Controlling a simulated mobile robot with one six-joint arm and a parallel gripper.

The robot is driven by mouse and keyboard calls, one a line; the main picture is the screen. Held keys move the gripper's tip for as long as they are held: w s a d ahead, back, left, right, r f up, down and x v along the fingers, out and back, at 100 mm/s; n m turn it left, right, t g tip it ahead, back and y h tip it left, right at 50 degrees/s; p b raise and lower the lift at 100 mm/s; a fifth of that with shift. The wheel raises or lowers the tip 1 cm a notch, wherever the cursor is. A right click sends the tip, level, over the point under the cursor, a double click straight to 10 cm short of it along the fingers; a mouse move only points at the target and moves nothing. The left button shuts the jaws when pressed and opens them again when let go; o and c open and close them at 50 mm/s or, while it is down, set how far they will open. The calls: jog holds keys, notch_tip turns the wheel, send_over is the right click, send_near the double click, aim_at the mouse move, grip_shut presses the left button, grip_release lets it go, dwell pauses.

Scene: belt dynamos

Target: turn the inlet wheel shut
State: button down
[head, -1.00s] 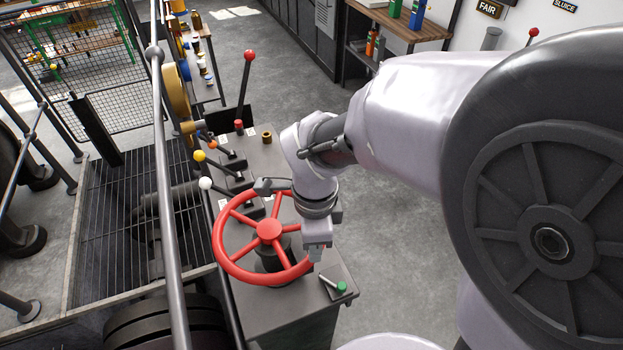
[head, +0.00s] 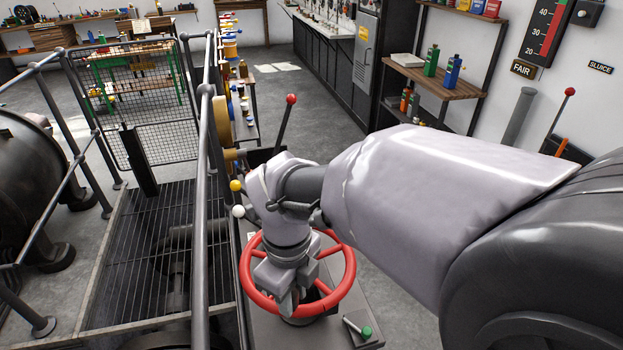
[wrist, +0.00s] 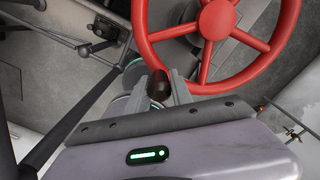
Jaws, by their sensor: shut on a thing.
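The red spoked wheel (head: 349,268) lies roughly flat on top of a grey cabinet, partly hidden behind my wrist in the head view. The wrist view shows its hub (wrist: 216,19), spokes and rim. My gripper (head: 287,303) points down at the near side of the wheel. In the wrist view my gripper (wrist: 160,92) is shut on a short dark knob (wrist: 158,82) by the wheel's rim. How the knob joins the rim is hidden.
A grey railing (head: 205,190) runs close along the wheel's left. White (head: 238,211), yellow (head: 235,186) and red (head: 291,99) lever knobs stand behind it. A green-tipped lever (head: 366,331) sits at the cabinet's front right. Open floor (head: 415,290) lies to the right.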

jog(key=shift+w+a, duration=0.1)
jog(key=shift+a, duration=1)
jog(key=c, duration=1.1)
grip_release()
jog(key=shift+a, duration=0.15)
notch_tip(320, 180, up, 18)
jog(key=p, duration=0.7)
jog(key=shift+f, duration=0.25)
